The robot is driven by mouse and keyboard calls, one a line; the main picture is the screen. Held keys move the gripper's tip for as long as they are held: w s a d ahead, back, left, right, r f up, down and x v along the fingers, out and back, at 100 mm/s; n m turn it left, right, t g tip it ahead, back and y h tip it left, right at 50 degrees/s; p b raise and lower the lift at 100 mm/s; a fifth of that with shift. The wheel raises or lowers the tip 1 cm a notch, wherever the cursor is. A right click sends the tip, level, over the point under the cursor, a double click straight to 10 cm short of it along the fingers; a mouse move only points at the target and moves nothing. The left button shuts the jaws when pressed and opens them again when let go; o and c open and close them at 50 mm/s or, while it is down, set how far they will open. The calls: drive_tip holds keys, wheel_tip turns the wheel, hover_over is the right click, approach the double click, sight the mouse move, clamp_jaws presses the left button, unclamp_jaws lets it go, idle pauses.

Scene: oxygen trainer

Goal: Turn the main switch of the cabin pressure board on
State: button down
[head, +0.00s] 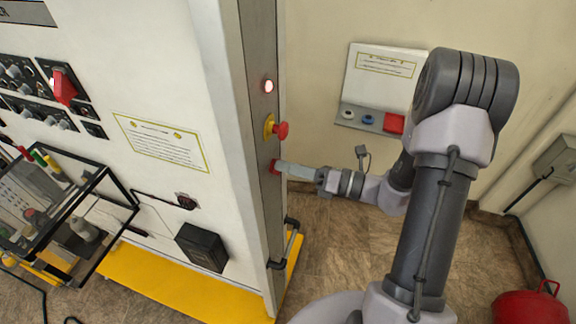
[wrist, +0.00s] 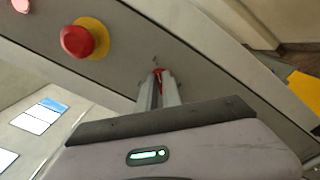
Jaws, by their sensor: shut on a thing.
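The main switch (head: 273,166) is a small red knob low on the narrow grey side face of the tall cabinet, below a red mushroom button. My gripper (head: 282,169) reaches it from the right, with its fingertips at the face. In the wrist view my gripper's fingers (wrist: 159,92) are close together, and a bit of the red switch (wrist: 157,72) shows between their tips. The gripper is shut on it. The fingers hide most of the knob, so its turn position cannot be told. A round lamp (head: 268,86) above is lit.
The red mushroom button (head: 281,130) on a yellow base sits just above my gripper. A black handle (head: 291,238) sticks out lower on the cabinet. A wall panel (head: 375,88) with coloured parts is behind. A red container (head: 530,309) stands on the floor at right.

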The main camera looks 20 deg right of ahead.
drive_tip(key=c, duration=1.5)
unclamp_jaws()
drive_tip(key=b+v, duration=0.3)
drive_tip(key=v, duration=1.4)
drive_tip(key=shift+s+d, duration=0.15)
drive_tip(key=shift+d, duration=0.05)
